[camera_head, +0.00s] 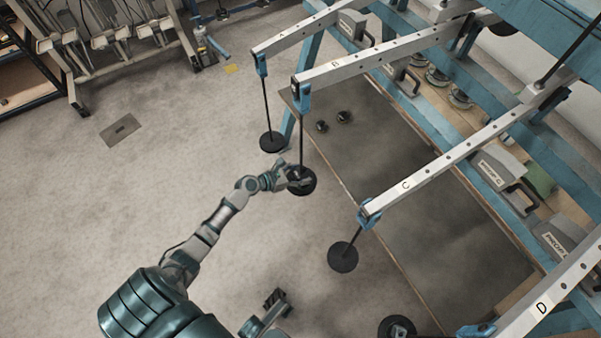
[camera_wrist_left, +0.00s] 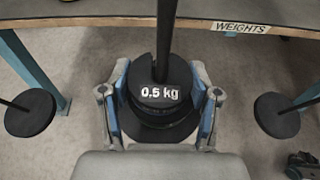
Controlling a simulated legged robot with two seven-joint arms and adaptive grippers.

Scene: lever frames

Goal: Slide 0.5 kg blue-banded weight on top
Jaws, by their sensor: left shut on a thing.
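My left gripper (camera_head: 297,178) is at the lower end of the hanger rod (camera_head: 301,130) under lever B (camera_head: 335,66). In the left wrist view the two fingers (camera_wrist_left: 160,105) are shut on the sides of a black disc marked 0.5 kg (camera_wrist_left: 160,92). The hanger rod (camera_wrist_left: 165,35) meets the disc at its far part, where a slot shows. Below the disc are further black rounds and a wider base plate (camera_wrist_left: 160,132); whether the disc touches them I cannot tell. No blue band shows clearly on the disc.
Hangers under lever A (camera_head: 272,141) and lever C (camera_head: 343,257) stand on either side, each with a black round plate. The bench (camera_head: 400,180) lies to the right, with two small dark weights (camera_head: 343,117) near its far end. Open floor lies left.

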